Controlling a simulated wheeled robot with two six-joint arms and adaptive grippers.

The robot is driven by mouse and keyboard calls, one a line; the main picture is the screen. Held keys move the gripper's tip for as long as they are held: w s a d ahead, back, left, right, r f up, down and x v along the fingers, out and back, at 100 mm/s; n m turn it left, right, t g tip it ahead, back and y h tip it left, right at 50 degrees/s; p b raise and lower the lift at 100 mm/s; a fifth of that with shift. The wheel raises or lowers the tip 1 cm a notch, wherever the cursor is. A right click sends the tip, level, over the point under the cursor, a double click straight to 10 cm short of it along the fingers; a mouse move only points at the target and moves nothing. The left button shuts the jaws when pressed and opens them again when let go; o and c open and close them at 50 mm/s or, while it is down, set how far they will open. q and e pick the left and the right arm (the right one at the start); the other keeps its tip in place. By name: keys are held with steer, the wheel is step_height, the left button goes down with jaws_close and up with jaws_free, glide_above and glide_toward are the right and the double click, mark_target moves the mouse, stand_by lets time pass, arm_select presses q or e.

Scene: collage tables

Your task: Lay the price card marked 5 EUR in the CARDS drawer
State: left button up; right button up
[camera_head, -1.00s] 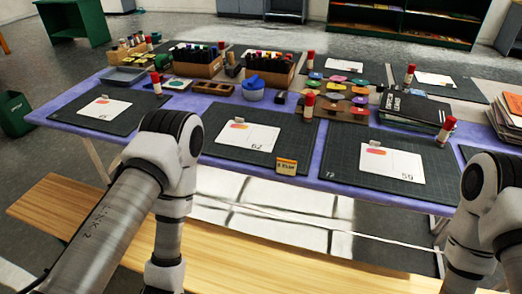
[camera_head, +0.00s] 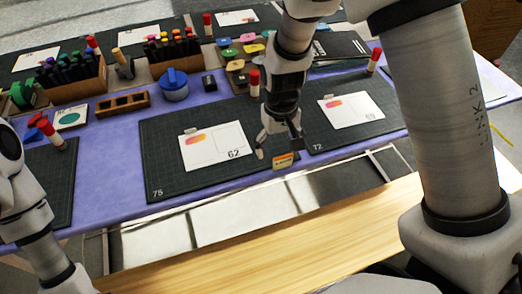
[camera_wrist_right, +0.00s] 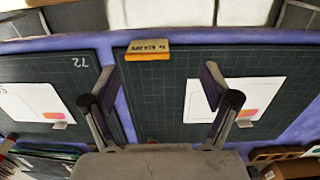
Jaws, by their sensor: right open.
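The price card (camera_head: 284,161) is a small orange and cream card at the table's front edge, at the near corner of the mat marked 75. The right wrist view shows the card (camera_wrist_right: 148,50) with upside-down EUR lettering; its numeral is hard to read. My right gripper (camera_head: 280,148) is open and empty just above and behind the card. In the wrist view the card lies beyond the spread fingertips (camera_wrist_right: 160,75), nearer the left finger. My left arm shows at the left, but its gripper is out of view. No CARDS drawer is visible.
Dark cutting mats (camera_head: 165,165) with white sheets (camera_head: 216,147) cover the purple table (camera_head: 110,205). A red-capped glue stick (camera_head: 255,82) stands behind the gripper. A blue-lidded pot (camera_head: 174,88) and a wooden tray (camera_head: 122,104) stand further back. A wooden bench (camera_head: 250,255) runs along the front.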

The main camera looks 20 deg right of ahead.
mark_target(284, 156)
steer(key=shift+s+d+r, duration=0.2)
steer(key=shift+d+r, duration=0.1)
steer(key=shift+d, duration=0.35)
steer(key=f, duration=0.7)
steer(key=shift+w+d, duration=0.1)
steer(key=shift+d, duration=0.15)
steer(key=shift+a, duration=0.1)
steer(key=c, duration=0.9)
